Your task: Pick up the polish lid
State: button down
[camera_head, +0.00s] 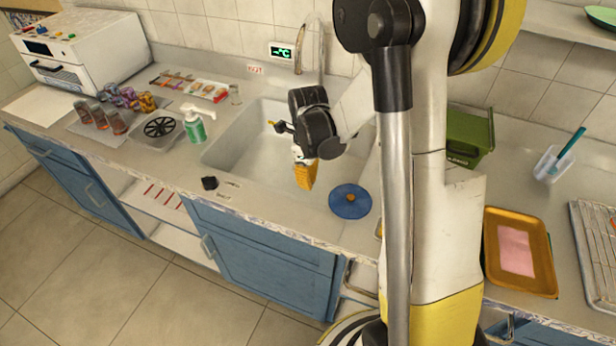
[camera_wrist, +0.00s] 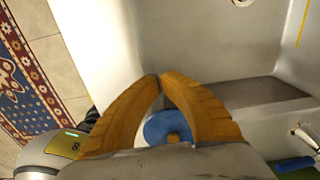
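The polish lid appears to be the flat blue disc (camera_head: 350,201) with a small orange knob at its middle. It lies on the counter just right of the sink's front corner. In the wrist view, the blue disc (camera_wrist: 157,128) shows through the gap between my fingers, partly hidden by them. My gripper (camera_head: 304,186) has orange fingers and points down near the front right of the sink, left of the lid and apart from it. In the wrist view its fingertips (camera_wrist: 160,77) meet, with nothing held between them.
The sink (camera_head: 237,149) lies behind and left of my gripper, with a tall faucet (camera_head: 320,45) at its back. A green soap bottle (camera_head: 194,127) and a small black object (camera_head: 209,183) stand left. A green bin (camera_head: 468,138) and an orange tray (camera_head: 546,268) are right of my arm.

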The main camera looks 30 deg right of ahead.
aim_at(350, 200)
jog(key=s+d+f+b, duration=0.2)
jog(key=s+f, duration=0.1)
jog(key=shift+d+f, duration=0.25)
jog(key=shift+d, duration=0.05)
jog(key=shift+s, duration=0.15)
jog(key=shift+s+d, duration=0.6)
jog(key=shift+s, duration=0.1)
